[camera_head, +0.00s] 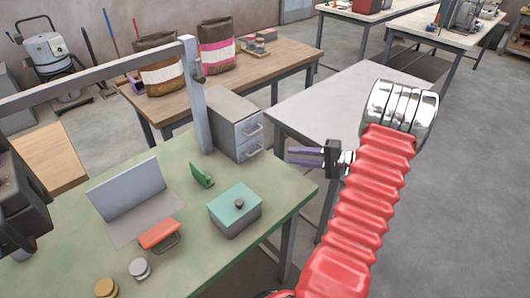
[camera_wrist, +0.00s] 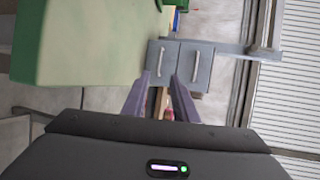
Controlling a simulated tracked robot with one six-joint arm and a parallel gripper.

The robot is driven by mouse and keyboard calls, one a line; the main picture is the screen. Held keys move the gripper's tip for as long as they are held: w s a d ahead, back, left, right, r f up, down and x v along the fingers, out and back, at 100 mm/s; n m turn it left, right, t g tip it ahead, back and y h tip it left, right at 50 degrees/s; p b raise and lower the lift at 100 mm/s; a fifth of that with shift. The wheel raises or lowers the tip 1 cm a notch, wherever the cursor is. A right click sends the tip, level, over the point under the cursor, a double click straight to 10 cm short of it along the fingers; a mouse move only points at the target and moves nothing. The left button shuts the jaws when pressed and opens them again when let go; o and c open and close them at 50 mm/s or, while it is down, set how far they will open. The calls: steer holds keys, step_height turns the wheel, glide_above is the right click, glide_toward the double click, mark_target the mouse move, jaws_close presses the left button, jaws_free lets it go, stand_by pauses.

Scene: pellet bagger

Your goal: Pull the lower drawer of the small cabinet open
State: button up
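The small grey cabinet (camera_head: 228,116) stands at the back right of the green table, with two drawers, both looking shut. The lower drawer's bar handle (camera_head: 254,150) is below the upper drawer's handle (camera_head: 253,131). In the wrist view the cabinet appears turned on its side; the lower drawer (camera_wrist: 161,73) is on the left, nearer the green table, and the upper drawer (camera_wrist: 196,78) on the right. My gripper (camera_head: 289,156) is open and empty, to the right of the cabinet front, its purple fingers pointing at it. In the wrist view the fingertips (camera_wrist: 160,77) appear below the lower handle, apart from it.
The green table (camera_head: 60,240) holds a teal-lidded box (camera_head: 236,203), a green piece (camera_head: 201,176) and a red-handled item (camera_head: 160,234). A grey post (camera_head: 198,110) rises beside the cabinet. A grey-topped table (camera_head: 340,105) stands behind my gripper.

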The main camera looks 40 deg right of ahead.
steer(key=shift+s+d+f+t, duration=0.2)
steer(key=shift+s+d+t, duration=0.1)
steer(key=shift+d, duration=0.2)
steer(key=shift+w, duration=0.1)
steer(key=shift+a, duration=0.1)
steer(key=x, duration=1.3)
steer(key=shift+w+f, duration=0.25)
steer(key=shift+w, duration=0.1)
jaws_close()
steer(key=shift+f, duration=0.1)
stand_by(0.7)
